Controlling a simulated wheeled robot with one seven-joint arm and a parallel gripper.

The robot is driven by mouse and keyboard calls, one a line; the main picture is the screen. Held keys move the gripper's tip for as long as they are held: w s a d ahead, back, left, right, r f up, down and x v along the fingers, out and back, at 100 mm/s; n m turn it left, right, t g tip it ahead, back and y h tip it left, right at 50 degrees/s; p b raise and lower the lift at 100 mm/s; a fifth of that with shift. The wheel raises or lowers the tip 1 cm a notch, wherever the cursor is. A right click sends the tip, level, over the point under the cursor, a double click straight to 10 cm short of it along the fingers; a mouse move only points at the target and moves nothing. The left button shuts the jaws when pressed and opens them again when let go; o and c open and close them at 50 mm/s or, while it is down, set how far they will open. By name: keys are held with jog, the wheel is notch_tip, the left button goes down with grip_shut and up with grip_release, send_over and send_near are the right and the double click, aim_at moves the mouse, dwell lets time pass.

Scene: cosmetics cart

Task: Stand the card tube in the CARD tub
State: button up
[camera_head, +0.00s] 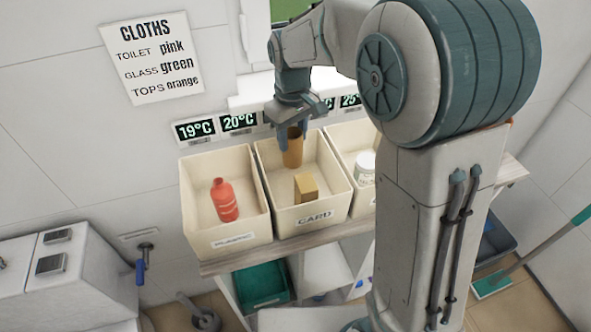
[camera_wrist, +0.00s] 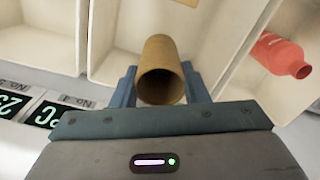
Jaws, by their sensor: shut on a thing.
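The brown card tube (camera_head: 293,150) is upright in the rear part of the CARD tub (camera_head: 309,218), the middle of three cream tubs. My gripper (camera_head: 291,138) is above the tub's rear and shut on the tube's upper part. In the wrist view the tube (camera_wrist: 162,72) sits between the two blue-grey fingers of my gripper (camera_wrist: 160,88), its open end facing the camera. I cannot tell whether the tube's lower end touches the tub floor.
A small tan box (camera_head: 306,187) stands in the front of the CARD tub. The left tub (camera_head: 228,238) holds a red bottle (camera_head: 224,200). The right tub (camera_head: 340,136), partly hidden by my arm, holds a white container (camera_head: 365,168). Temperature displays (camera_head: 238,122) line the wall behind.

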aim_at(293, 158)
notch_tip(293, 158, down, 7)
jog(key=shift+f+p, duration=0.15)
jog(key=shift+p, duration=0.15)
jog(key=shift+f, duration=0.2)
jog(key=o, duration=0.9)
jog(key=shift+r, duration=0.15)
